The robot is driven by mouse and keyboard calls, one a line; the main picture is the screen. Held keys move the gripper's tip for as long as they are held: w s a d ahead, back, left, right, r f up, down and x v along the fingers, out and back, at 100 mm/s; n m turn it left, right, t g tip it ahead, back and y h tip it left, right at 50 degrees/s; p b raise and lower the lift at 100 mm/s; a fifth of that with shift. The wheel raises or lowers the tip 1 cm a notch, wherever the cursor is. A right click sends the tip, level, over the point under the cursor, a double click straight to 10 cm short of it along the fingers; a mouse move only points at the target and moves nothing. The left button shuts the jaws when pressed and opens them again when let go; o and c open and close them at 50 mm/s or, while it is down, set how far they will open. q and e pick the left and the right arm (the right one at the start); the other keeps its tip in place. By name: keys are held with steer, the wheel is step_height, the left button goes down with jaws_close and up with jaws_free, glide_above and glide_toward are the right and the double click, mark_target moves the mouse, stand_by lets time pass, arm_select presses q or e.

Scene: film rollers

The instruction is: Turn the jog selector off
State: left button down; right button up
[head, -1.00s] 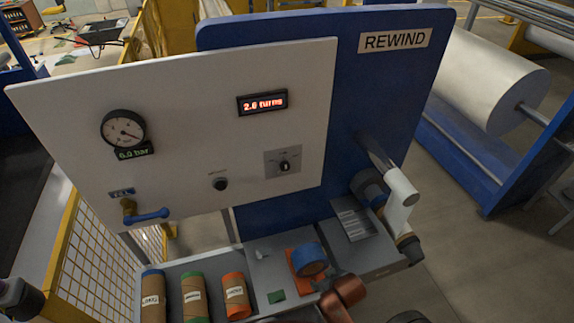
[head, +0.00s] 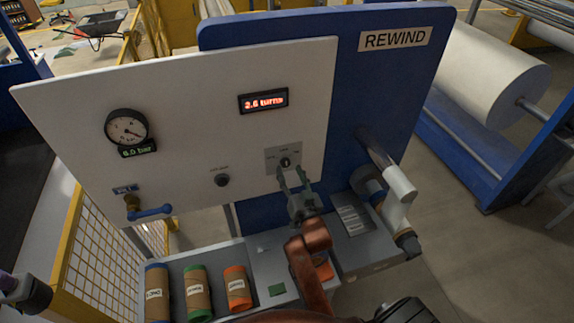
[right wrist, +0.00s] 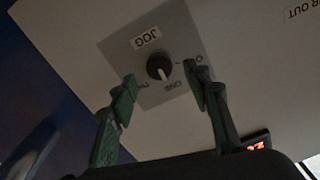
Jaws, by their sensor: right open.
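The jog selector is a small black knob (head: 286,162) on a grey plate, on the white panel. In the right wrist view the knob (right wrist: 159,66) shows upside down with a JOG label (right wrist: 146,38); its light mark appears to point toward ONE. The OFF label is partly hidden by a finger. My right gripper (head: 292,174) is open and empty, just below and in front of the knob. In the right wrist view its fingertips (right wrist: 165,79) stand apart on either side, seemingly not touching the knob. A dark part of my left arm (head: 25,292) shows at the left edge.
The panel has a display (head: 263,100) reading 2.6 turns, a pressure gauge (head: 126,128), a black button (head: 222,180) and a blue valve lever (head: 152,212). A white-ended roller (head: 398,184) sticks out at right.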

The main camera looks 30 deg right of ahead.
mark_target(287, 165)
steer(key=shift+p+x, duration=0.3)
steer(key=shift+x, duration=1.55)
steer(key=shift+c, duration=0.6)
steer(key=c, duration=1)
steer(key=shift+c, duration=0.2)
